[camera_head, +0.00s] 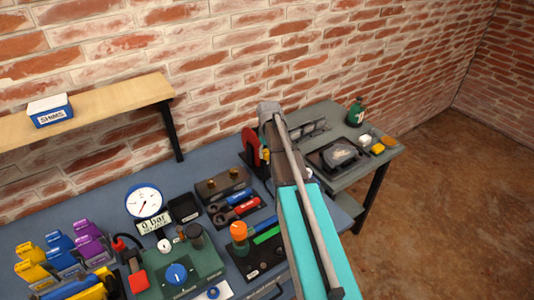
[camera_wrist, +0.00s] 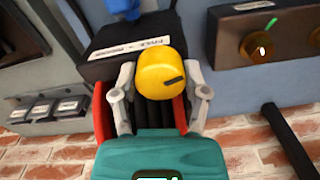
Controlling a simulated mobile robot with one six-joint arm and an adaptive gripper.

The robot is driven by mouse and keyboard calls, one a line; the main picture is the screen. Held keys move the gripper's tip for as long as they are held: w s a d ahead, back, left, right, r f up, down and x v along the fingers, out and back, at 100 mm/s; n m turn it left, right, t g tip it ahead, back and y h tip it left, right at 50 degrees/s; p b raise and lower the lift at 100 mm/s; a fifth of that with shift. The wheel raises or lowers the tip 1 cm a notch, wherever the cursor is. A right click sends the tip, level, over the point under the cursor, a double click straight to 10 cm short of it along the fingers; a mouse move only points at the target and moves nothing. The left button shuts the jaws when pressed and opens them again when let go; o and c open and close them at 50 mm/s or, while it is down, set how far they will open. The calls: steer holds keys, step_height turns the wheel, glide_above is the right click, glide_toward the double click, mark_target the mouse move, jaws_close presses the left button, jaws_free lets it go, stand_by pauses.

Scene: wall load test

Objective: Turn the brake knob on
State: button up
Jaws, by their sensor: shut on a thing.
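In the wrist view a yellow knob (camera_wrist: 160,72) with a dark pointer mark sits in front of a black box (camera_wrist: 100,66) with a white label too blurred to read surely. My gripper (camera_wrist: 161,80) has its two grey fingers closed on the knob's sides, one on the left and one on the right. The dark mark points to the right and slightly up.
In the wrist view a brown-orange knob (camera_wrist: 257,47) with a green mark is on a panel at the right, and a dark bar (camera_wrist: 290,142) stands below it. In the head view a blue bench (camera_head: 85,205) carries a gauge (camera_head: 143,201), a green box (camera_head: 193,264) and tools.

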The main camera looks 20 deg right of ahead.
steer(key=shift+s+m, duration=0.1)
steer(key=shift+m, duration=0.3)
steer(key=o, duration=1.1)
steer(key=shift+o, duration=0.2)
steer(key=shift+n, duration=0.4)
